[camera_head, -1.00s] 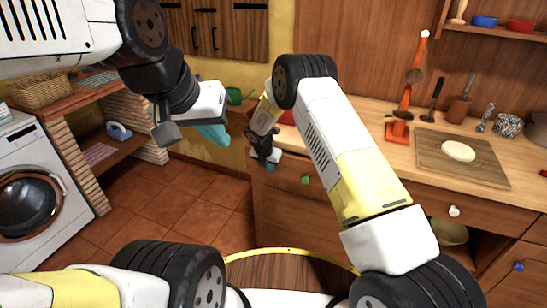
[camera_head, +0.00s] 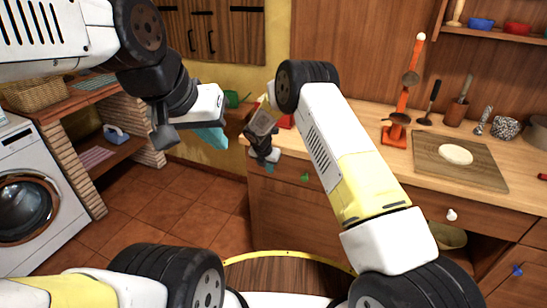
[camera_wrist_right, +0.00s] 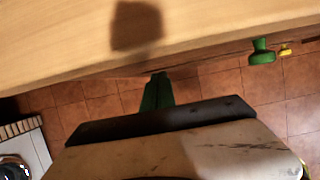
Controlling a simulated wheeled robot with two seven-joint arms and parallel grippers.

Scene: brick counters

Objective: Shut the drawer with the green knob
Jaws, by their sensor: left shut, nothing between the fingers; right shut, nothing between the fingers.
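The green knob (camera_head: 305,177) sits on a wooden drawer front (camera_head: 325,184) under the counter, in the middle of the head view. The knob also shows in the right wrist view (camera_wrist_right: 262,52), right of my fingers. How far the drawer stands out is hard to tell. My right gripper (camera_head: 270,167) is shut and empty, left of the knob and close to the counter's left end. Its green fingers show in the right wrist view (camera_wrist_right: 157,93), apart from the knob. My left gripper (camera_head: 212,139) is shut and empty over the floor, farther left.
The wooden counter (camera_head: 385,160) holds a cutting board (camera_head: 480,178), an orange stand (camera_head: 395,135) and utensils. A white knob (camera_head: 451,215) and a blue knob (camera_head: 517,270) are farther right. A washing machine (camera_head: 40,190) stands at the left. The tiled floor (camera_head: 185,200) between is clear.

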